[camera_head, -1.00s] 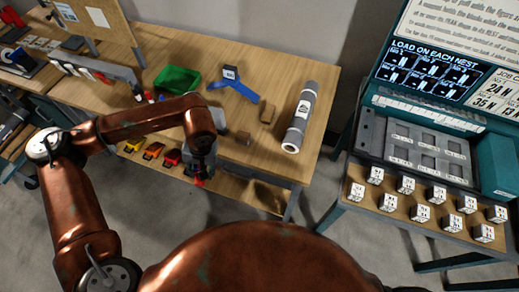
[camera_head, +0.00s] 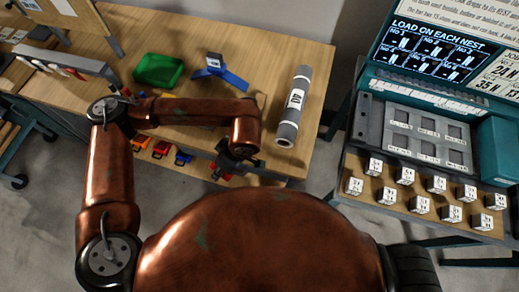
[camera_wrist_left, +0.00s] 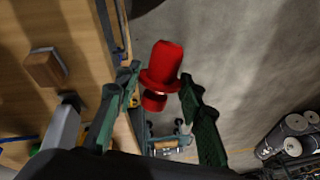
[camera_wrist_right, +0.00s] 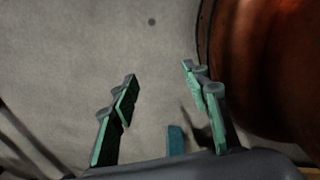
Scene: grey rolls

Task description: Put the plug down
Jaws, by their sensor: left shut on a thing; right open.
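The red plug (camera_wrist_left: 163,62) is between the fingers of my left gripper (camera_wrist_left: 158,82) in the left wrist view. The gripper is shut on it near its flange. The plug's wider red body extends beyond the fingertips, with grey floor behind it. In the head view, my left gripper (camera_head: 232,162) is at the front edge of the wooden bench (camera_head: 225,42), and a little red of the plug (camera_head: 220,173) shows below it. My right gripper (camera_wrist_right: 160,80) is open and empty above the floor in the right wrist view.
On the bench are a green bin (camera_head: 158,70), a blue stand (camera_head: 222,74) and a grey roll (camera_head: 293,108). Several coloured pieces (camera_head: 160,149) line a lower ledge. At the right, a teal machine (camera_head: 500,150) has several white-faced cubes (camera_head: 405,175) before it.

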